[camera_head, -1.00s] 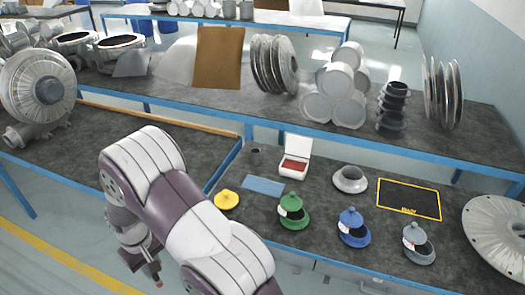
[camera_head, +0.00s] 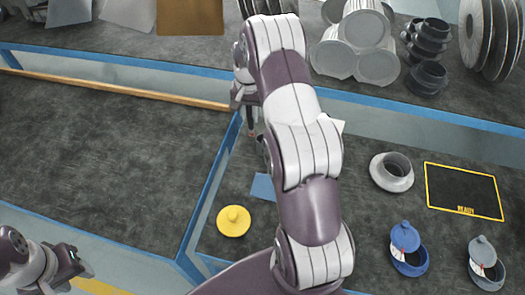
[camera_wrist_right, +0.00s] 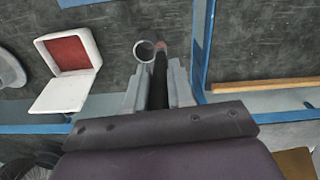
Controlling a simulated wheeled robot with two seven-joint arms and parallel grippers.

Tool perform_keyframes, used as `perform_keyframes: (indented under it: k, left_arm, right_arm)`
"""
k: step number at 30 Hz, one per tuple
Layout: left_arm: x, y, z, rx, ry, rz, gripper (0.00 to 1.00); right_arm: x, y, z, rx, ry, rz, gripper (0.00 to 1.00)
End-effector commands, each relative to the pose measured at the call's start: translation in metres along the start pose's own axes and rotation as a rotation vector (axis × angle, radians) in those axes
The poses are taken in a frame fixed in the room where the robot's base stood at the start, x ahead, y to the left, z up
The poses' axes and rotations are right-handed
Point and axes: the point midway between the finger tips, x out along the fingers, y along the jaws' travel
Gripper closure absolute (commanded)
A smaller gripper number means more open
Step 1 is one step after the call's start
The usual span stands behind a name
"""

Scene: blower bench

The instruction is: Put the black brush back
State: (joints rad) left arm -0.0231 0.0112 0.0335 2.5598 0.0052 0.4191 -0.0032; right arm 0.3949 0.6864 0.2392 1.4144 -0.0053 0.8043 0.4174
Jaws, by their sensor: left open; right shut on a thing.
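My right gripper (camera_wrist_right: 157,80) is shut on the black brush (camera_wrist_right: 159,84), a dark stick with a reddish tip that points away from my wrist. In the head view my right arm reaches over the bench, and its gripper (camera_head: 249,105) is small and partly hidden near the blue divider. In the right wrist view a round, open metal ring or cup (camera_wrist_right: 143,50) shows just left of the brush tip. I cannot tell whether they touch. My left gripper (camera_head: 78,268) is open and empty at the lower left of the head view.
An open white case with a red pad (camera_wrist_right: 68,72) lies left of the cup in the wrist view. Yellow lid (camera_head: 233,221), blue pot (camera_head: 408,250), grey pot (camera_head: 486,265), grey flanged ring (camera_head: 391,172) and yellow-edged mat (camera_head: 463,191) are on the bench. The left section is clear.

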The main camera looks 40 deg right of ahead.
Motion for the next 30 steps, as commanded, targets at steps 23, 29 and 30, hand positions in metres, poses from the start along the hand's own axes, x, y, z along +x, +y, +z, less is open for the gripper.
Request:
perform_keyframes:
  k: [23, 29, 30]
  left_arm:
    - [-0.010, 0.000, -0.001, 0.000, 0.000, 0.000, 0.57]
    - [-0.007, 0.000, -0.001, 0.000, 0.000, 0.000, 0.57]
    - [-0.006, 0.000, -0.001, 0.000, 0.000, 0.000, 0.57]
  right_arm:
    - [0.106, 0.029, -0.028, 0.166, 0.000, -0.002, 1.00]
    - [0.109, 0.029, -0.027, 0.165, -0.001, -0.002, 1.00]
    - [0.110, 0.029, -0.027, 0.165, -0.001, -0.002, 1.00]
